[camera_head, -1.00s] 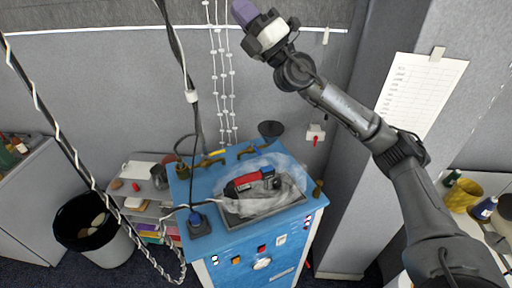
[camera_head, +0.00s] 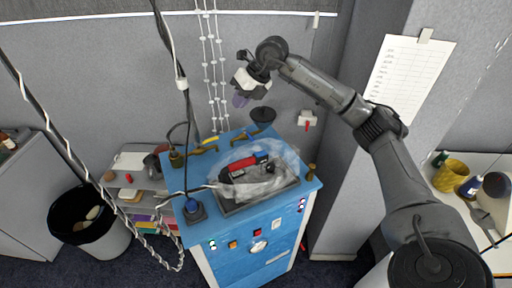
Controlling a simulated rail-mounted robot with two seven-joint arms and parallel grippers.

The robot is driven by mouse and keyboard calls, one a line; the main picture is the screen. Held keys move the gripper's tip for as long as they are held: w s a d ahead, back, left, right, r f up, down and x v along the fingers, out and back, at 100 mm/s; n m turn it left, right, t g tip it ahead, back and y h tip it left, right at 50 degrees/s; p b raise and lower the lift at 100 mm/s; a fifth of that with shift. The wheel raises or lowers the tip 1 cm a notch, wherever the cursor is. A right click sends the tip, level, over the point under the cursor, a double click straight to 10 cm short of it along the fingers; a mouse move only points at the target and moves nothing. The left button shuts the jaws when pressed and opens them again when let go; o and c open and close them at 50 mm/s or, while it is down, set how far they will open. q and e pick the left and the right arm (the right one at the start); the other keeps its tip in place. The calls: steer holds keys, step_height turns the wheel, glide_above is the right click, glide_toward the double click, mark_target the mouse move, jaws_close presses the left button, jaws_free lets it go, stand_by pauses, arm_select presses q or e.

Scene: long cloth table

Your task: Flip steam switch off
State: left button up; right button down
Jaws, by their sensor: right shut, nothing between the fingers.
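A blue cabinet-like machine (camera_head: 240,246) stands in the middle, with small switches, lights and a round white dial (camera_head: 258,246) on its front panel. A white rocker-like piece (camera_head: 276,223) and a red button (camera_head: 257,232) sit on that panel. The labels are too small to read, so I cannot tell which is the steam switch. My right gripper (camera_head: 240,100), with purple fingertips, is shut and empty. It points down above the back of the machine, apart from the panel. My left gripper is out of view.
A clear plastic-wrapped red and black tool (camera_head: 246,165) lies in a tray on the machine's top. Brass fittings and a black cable rise at its back. A small wall box with a red lever (camera_head: 307,120) hangs behind. A black bin (camera_head: 84,216) stands at left.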

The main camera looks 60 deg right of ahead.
mark_target(257, 153)
steer(key=s+d+f+m+g+h, duration=0.1)
steer(key=s+d+f+m+g, duration=0.1)
steer(key=s+g, duration=0.3)
steer(key=shift+s+f+h, duration=0.15)
steer(key=shift+s+h, duration=0.25)
steer(key=shift+s, duration=0.4)
steer(key=shift+d, duration=0.1)
steer(key=shift+f, duration=0.1)
steer(key=f+p, duration=0.1)
steer(key=f, duration=0.3)
steer(key=a+f, duration=0.1)
steer(key=f, duration=0.3)
steer(key=f+p, duration=0.1)
steer(key=f, duration=0.3)
steer(key=shift+w+a+p, duration=0.15)
steer(key=shift+w+p, duration=0.15)
steer(key=shift+w, duration=0.1)
steer(key=shift+w+a+f, duration=0.1)
steer(key=shift+f, duration=0.8)
